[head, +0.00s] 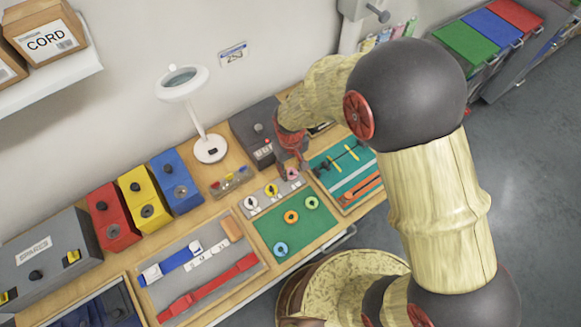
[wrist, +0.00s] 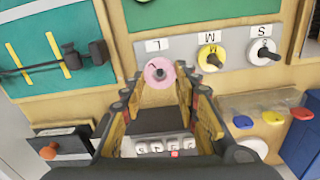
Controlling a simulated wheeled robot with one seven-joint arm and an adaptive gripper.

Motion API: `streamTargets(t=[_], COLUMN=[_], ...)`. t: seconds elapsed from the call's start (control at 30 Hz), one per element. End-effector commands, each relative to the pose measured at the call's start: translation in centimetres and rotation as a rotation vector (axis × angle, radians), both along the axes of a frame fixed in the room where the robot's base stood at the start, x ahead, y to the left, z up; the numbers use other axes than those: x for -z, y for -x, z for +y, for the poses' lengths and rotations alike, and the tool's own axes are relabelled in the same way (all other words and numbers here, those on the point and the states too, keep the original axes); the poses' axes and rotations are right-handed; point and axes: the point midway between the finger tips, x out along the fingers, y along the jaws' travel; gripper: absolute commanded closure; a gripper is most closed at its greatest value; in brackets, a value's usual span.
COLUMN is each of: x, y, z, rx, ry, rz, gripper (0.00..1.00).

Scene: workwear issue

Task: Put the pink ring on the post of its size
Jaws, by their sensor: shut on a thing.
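The pink ring (wrist: 159,76) is between my gripper's fingertips (wrist: 158,82) in the wrist view, and my gripper is shut on it. In the head view the pink ring (head: 293,175) shows just below my red gripper (head: 291,158). The grey post board (wrist: 183,47) has labels L, M and S. The ring is at the L end, in front of that post's place. A dark mark shows in its hole; I cannot tell whether the post passes through. The M post (wrist: 210,58) has a yellow ring around it. The S post (wrist: 263,53) has a white one.
A green mat (head: 292,238) in front of the board holds an orange ring (head: 291,217), a light green ring (head: 311,203) and a blue ring (head: 281,249). A teal tool tray (head: 340,165) lies to the right. A small tray with coloured pieces (head: 231,181) and a dark box stand behind.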

Motion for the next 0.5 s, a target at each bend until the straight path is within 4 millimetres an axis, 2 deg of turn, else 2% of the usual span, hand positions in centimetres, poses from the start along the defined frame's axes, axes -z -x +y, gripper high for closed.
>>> streamTargets(t=[0.27,0.3,0.5], x=[0.03,0.03,0.03], y=[-0.01,-0.01,-0.01], z=[0.01,0.01,0.01], rx=[0.0,0.0,0.0], ry=[0.0,0.0,0.0], rz=[0.0,0.0,0.0], gripper=[0.77,0.67,0.56])
